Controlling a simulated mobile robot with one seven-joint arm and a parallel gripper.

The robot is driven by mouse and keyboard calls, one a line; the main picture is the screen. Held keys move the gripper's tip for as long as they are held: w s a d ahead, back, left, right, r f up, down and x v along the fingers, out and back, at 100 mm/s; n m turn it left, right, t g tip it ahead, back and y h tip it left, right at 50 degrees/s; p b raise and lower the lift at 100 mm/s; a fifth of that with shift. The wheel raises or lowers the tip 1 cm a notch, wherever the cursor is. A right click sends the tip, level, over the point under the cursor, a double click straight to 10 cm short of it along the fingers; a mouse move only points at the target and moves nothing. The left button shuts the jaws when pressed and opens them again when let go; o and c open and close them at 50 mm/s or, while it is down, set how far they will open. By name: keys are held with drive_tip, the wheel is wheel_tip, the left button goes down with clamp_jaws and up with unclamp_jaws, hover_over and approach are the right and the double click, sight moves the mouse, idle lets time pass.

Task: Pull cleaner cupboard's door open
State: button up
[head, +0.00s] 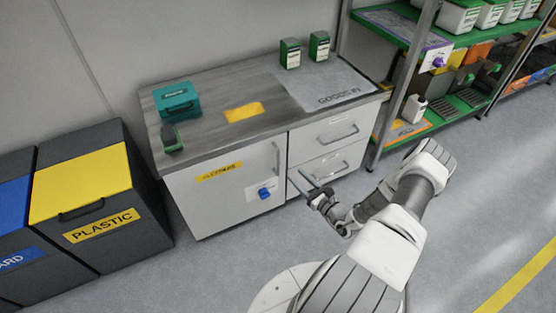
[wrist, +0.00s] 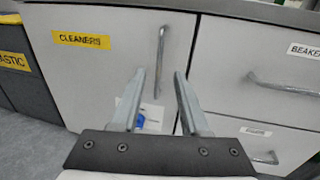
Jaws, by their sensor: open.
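The cleaner cupboard's door (head: 217,199) is a light grey panel at the left of the counter unit, and it looks closed. Its yellow label reads CLEANERS in the wrist view (wrist: 81,40). A vertical bar handle (head: 276,158) sits near the door's right edge; it also shows in the wrist view (wrist: 161,62), upper middle. My gripper (head: 309,183) is in front of the unit near the line between door and drawers. In the wrist view my gripper (wrist: 161,84) has its two fingers apart and empty, with the handle beyond and above the tips, apart from them.
Two drawers (head: 325,130) with bar handles are right of the door. A blue item on a white card (head: 264,192) is low on the door. Dark bins, one with a yellow PLASTIC lid (head: 82,182), stand at the left. Green shelves (head: 440,121) stand at the right.

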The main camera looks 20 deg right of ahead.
drive_tip(key=b+x, duration=0.2)
drive_tip(key=x, duration=0.9)
drive_tip(key=shift+w+a+b, duration=0.15)
drive_tip(key=shift+w+b, duration=0.2)
drive_tip(key=shift+b, duration=0.05)
drive_tip(key=shift+c, duration=0.3)
clamp_jaws()
idle(0.5)
